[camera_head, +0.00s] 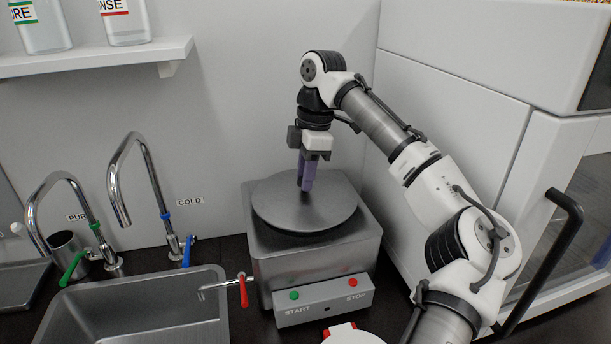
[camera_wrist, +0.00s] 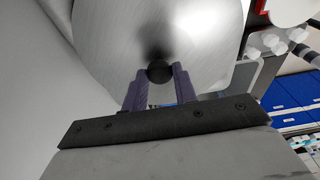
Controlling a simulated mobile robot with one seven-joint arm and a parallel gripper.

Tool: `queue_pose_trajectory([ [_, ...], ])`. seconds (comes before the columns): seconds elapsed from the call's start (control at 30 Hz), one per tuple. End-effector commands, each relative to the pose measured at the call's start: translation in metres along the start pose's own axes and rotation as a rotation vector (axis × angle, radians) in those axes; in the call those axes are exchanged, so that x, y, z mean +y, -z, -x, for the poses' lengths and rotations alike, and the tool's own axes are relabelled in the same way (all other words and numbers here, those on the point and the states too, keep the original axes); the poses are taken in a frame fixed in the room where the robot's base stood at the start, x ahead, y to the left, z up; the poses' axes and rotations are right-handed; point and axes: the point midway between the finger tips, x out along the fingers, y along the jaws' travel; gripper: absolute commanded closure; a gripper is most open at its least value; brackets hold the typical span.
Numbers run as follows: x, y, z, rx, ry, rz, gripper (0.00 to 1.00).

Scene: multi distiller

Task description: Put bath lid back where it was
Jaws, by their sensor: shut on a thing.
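The bath lid (camera_head: 285,210) is a round grey metal disc with a small dark knob. In the head view it lies over the top of the square metal bath (camera_head: 310,262), roughly level; I cannot tell whether it is fully seated. My gripper (camera_head: 305,186) points down at the lid's middle with its purple fingers. In the wrist view, the fingers of my gripper (camera_wrist: 159,78) are shut on the dark knob, and the brushed face of the lid (camera_wrist: 110,35) fills the upper middle. The bath's opening is hidden under the lid.
A control box (camera_head: 323,301) with green and red buttons is on the bath's front, and a tap with a red handle (camera_head: 243,290) is at its left. The sink (camera_head: 140,312) and tall taps (camera_head: 150,180) stand left. A white cabinet (camera_head: 460,100) stands close on the right.

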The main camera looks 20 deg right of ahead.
Motion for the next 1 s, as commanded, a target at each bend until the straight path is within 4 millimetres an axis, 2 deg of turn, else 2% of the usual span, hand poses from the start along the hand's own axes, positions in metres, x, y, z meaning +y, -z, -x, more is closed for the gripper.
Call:
queue_pose_trajectory([
  [0.1, -0.001, -0.001, -0.008, 0.001, 0.0, 0.001, 1.0],
  [0.8, 0.0, -0.002, -0.019, 0.001, -0.001, 0.001, 1.0],
  [0.83, 0.0, -0.003, -0.02, 0.001, 0.0, 0.001, 0.7],
  [1.0, 0.0, -0.003, -0.02, 0.001, 0.0, 0.001, 0.5],
])
